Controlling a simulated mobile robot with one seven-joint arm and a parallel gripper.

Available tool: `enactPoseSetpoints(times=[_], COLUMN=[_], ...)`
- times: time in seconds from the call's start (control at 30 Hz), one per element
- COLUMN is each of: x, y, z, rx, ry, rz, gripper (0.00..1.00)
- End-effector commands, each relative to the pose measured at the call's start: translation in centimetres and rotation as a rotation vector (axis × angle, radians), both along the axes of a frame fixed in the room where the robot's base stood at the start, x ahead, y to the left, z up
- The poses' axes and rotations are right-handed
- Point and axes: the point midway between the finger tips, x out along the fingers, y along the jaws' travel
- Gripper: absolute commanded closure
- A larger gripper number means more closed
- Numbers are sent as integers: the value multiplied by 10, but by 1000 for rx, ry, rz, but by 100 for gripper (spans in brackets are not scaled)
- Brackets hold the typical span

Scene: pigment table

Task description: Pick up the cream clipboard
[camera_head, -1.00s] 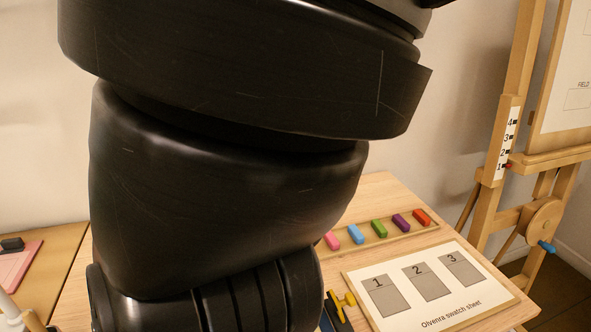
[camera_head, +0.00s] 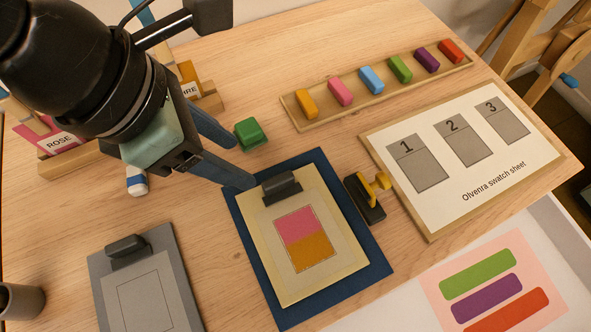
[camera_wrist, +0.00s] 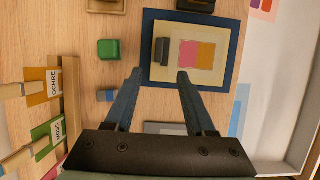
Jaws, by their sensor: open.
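The cream clipboard (camera_head: 341,264) lies on a blue mat (camera_head: 366,243) near the middle of the table. It has a dark clip (camera_head: 282,187) at its upper end and a pink and orange swatch on its face. My gripper (camera_head: 243,164) is open and empty above the table, at the clip end of the clipboard. In the wrist view my gripper (camera_wrist: 159,74) has its fingers apart, with the clipboard (camera_wrist: 214,62) just beyond the right fingertip. The dark clip (camera_wrist: 162,51) shows there between and beyond the fingertips.
A green block (camera_head: 250,134) stands left of the mat. A yellow-handled black tool (camera_head: 366,199) lies close at its right. A grey clipboard (camera_head: 184,290) lies to the left. A tray of coloured blocks (camera_head: 297,119) and a swatch sheet board (camera_head: 432,231) lie beyond.

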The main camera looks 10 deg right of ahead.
Motion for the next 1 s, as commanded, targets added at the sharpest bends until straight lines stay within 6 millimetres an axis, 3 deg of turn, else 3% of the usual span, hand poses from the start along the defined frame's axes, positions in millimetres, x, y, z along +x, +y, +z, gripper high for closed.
enactPoseSetpoints(times=[0.3,0.57,0.8,1.0], x=[6,9,15,17], y=[-22,-30,-40,-43], z=[-52,-70,-103,-109], rx=[-6,-9,-7,-5], ry=[0,0,-1,-3], rz=[-2,-3,-2,-1], gripper=[45,45,45,45])
